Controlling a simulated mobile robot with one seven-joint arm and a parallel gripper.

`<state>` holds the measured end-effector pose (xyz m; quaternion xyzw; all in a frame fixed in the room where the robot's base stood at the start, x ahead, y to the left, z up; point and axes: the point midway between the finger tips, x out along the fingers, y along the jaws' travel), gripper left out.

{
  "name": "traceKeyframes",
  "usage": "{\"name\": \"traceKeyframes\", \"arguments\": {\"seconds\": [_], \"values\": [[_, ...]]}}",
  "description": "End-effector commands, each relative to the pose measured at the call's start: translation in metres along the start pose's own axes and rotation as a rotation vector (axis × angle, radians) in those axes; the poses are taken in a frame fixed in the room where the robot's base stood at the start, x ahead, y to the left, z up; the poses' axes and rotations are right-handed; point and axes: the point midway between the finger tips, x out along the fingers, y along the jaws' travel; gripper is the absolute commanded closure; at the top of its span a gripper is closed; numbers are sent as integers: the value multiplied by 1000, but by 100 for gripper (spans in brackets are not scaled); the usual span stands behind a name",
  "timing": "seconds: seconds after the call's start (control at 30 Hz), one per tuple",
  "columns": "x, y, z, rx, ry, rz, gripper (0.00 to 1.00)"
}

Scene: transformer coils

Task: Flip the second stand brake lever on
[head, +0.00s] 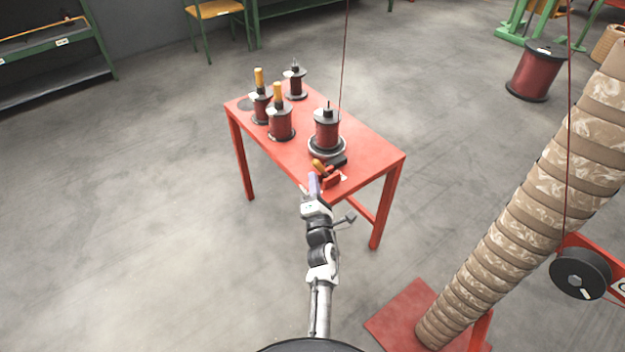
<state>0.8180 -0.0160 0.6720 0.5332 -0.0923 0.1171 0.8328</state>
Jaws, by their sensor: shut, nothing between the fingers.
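A red table (365,152) stands ahead of me with several dark red wire spools on it. The nearest spool (327,133) sits on a round grey stand (327,152) close to the table's near edge. In front of this stand is a small red block (331,181) with a short orange lever handle (319,165), tilted, and a dark part beside it. Which stand counts as the second cannot be told. My gripper (313,180) is shut and empty at the near table edge, just beside the lever. Whether it touches the lever cannot be told.
Two spools with upright orange tops (278,93) and one with a dark top (296,82) stand farther back on the table. A large wrapped coil column (530,210) rises at the right. The left floor is clear.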

Motion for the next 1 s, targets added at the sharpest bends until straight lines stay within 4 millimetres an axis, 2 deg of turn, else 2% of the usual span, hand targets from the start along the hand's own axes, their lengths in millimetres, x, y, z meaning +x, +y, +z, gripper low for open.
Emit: {"name": "traceKeyframes", "arguments": {"seconds": [1.0], "values": [[3,8,7,61,2,-39,100]]}}
